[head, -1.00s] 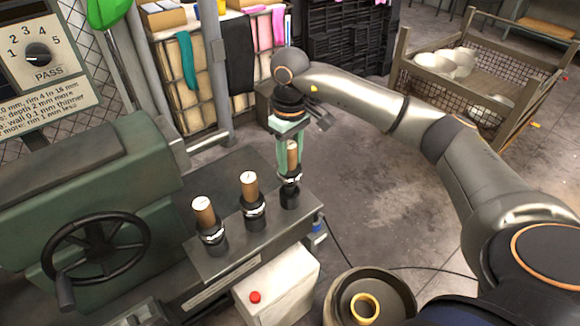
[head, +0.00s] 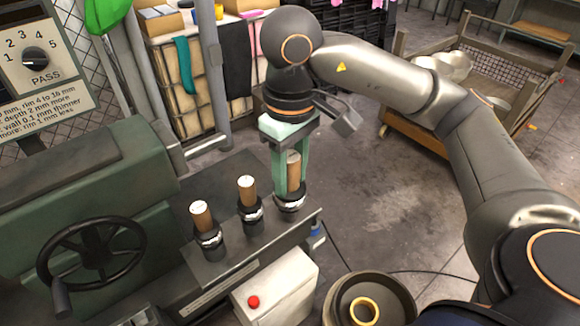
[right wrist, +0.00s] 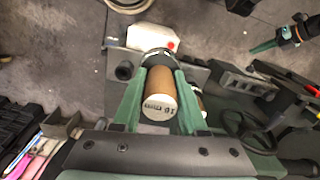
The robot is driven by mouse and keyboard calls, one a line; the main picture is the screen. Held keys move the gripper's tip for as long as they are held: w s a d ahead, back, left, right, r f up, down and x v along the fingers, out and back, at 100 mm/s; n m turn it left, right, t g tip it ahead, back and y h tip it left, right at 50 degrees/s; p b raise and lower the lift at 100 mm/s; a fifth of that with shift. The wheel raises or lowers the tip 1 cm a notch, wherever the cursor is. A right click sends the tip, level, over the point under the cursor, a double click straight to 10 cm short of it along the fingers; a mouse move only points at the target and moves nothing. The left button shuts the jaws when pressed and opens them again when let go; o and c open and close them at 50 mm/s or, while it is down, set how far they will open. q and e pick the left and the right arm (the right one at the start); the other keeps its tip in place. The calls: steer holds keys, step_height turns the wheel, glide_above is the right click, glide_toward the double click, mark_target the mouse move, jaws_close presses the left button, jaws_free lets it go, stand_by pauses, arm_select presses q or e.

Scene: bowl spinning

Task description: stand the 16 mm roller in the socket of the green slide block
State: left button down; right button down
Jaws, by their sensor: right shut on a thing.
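My right gripper (head: 291,184) is shut on a roller (head: 293,172) with a brown handle, pale top and black lower end. The roller is upright and seems lifted above the bench's right end. In the right wrist view the roller (right wrist: 161,92) sits between the green fingers, with a printed label on its pale end that looks like 16 mm but is hard to read. Two similar rollers, the middle one (head: 248,200) and the left one (head: 204,228), stand upright on the bench. I cannot make out the slide block's socket.
A green machine (head: 75,190) with a black handwheel (head: 92,256) stands at the left of the dark bench (head: 215,265). A white box with a red button (head: 254,302) is in front. A round container (head: 395,290) holds a yellow ring. A wire crate (head: 440,110) stands at the back right.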

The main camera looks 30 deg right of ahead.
mark_target(290, 156)
steer(key=shift+r+p, duration=1.6)
steer(key=shift+r, duration=0.5)
